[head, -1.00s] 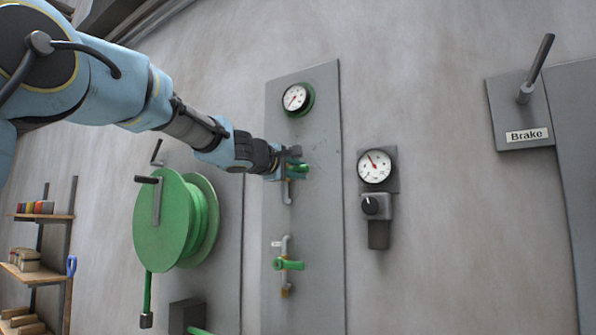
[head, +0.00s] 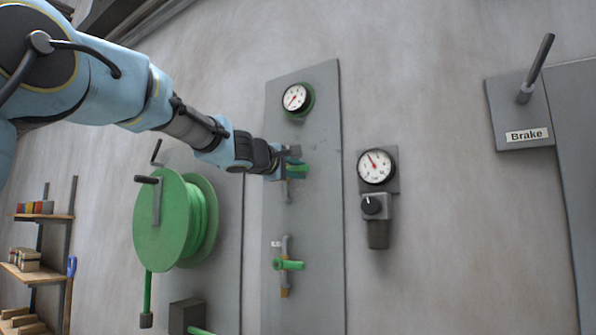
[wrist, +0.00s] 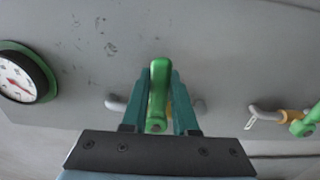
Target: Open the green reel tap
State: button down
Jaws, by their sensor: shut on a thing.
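A green tap handle (wrist: 158,90) sits between the two teal fingers of my gripper (wrist: 157,98) in the wrist view, on a grey pipe against the panel. My gripper is shut on it. In the head view my gripper (head: 296,169) reaches the upper tap on the grey panel, and its green handle (head: 300,171) shows partly past the fingers. A second green tap (head: 289,264) is lower on the same panel and also shows at the right of the wrist view (wrist: 305,124). No label on either tap is readable.
A green reel (head: 172,220) with a crank stands left of the panel (head: 312,120). A gauge (head: 296,98) is above the taps. Another gauge (head: 374,166) with a black knob (head: 371,205) is to the right. A brake lever (head: 537,68) is at far right.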

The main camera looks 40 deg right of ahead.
dwell(0.4)
jog(key=r+n+p, duration=0.1)
jog(key=n, duration=0.1)
jog(key=r+n+p, duration=0.1)
jog(key=n, duration=0.1)
jog(key=shift+w+a+r+n, duration=0.1)
jog(key=shift+w+r+n, duration=0.25)
jog(key=shift+n, duration=0.05)
jog(key=n+p, duration=0.1)
jog(key=r+n, duration=0.1)
jog(key=shift+w+a+n+p, duration=0.1)
jog(key=shift+w+n+p, duration=0.25)
jog(key=shift+n, duration=0.05)
jog(key=shift+w+r+n, duration=0.2)
jog(key=shift+r+n, duration=0.05)
jog(key=shift+n, duration=0.35)
jog(key=c, duration=0.7)
grip_release()
jog(key=shift+p, duration=0.3)
